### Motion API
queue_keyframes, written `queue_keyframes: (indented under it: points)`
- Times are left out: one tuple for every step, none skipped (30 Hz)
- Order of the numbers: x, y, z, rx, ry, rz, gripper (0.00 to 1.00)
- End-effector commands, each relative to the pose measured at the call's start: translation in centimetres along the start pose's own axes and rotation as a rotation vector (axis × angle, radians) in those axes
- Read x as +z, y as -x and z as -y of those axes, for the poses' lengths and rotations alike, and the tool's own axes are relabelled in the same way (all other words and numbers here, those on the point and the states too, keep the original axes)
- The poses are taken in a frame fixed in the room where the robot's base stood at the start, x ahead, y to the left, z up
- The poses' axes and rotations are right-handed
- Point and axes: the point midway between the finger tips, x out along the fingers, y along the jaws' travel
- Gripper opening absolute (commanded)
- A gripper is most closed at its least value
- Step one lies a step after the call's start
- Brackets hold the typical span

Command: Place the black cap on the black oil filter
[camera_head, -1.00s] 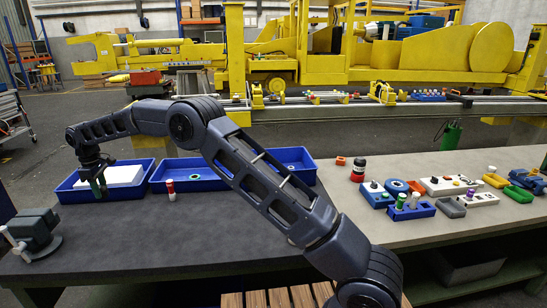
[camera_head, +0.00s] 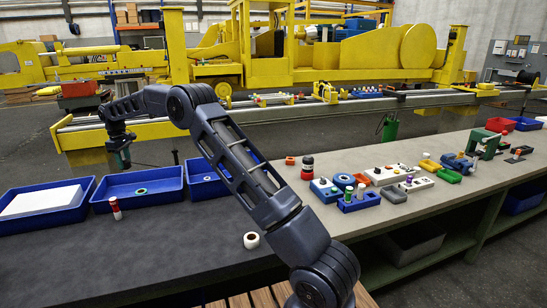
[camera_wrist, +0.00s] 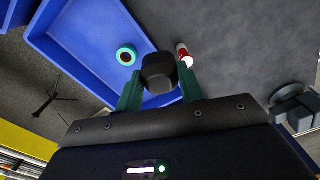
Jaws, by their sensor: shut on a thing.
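My gripper (camera_head: 123,157) is shut on the black cap (camera_wrist: 160,72), which shows as a dark round piece between the green fingers in the wrist view. It is held in the air above the blue tray area, with nothing under it touching. In the head view the cap is too small and dark to make out. A black cylinder with a white band and red lower part (camera_head: 307,168) stands upright on the grey bench, well to the right of my gripper; it may be the oil filter, but I cannot tell for certain.
Blue trays (camera_head: 112,203) line the bench's left back edge; one holds a green ring (camera_head: 141,191).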

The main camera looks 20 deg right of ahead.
Motion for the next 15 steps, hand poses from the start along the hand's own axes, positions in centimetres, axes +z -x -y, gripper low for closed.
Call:
queue_keyframes:
  points:
    - [1.4,0.3,-2.1,0.0,-0.029,0.0,0.15]
    - [2.2,0.4,-3.2,0.0,-0.045,0.0,0.15]
    - [3.2,0.6,-4.5,0.0,-0.066,0.0,0.15]
    - [4.0,0.8,-5.6,0.0,-0.082,0.0,0.15]
    - [4.8,0.9,-6.6,0.0,-0.098,0.0,0.15]
    - [5.9,1.1,-8.0,0.0,-0.119,0.0,0.15]
    - [6.8,1.2,-9.0,0.0,-0.134,0.0,0.15]
    - [7.6,1.4,-10.0,0.0,-0.151,0.0,0.15]
    - [8.8,1.6,-11.3,0.0,-0.171,0.0,0.15]
    - [9.7,1.7,-12.3,0.0,-0.188,0.0,0.15]
    - [10.6,1.8,-13.2,0.0,-0.203,0.0,0.15]
    - [11.8,2.0,-14.5,0.0,-0.225,0.0,0.15]
    - [12.7,2.1,-15.4,0.0,-0.24,0.0,0.15]
    - [13.7,2.3,-16.3,0.0,-0.256,0.0,0.15]
    - [15.0,2.5,-17.4,0.0,-0.276,0.0,0.15]
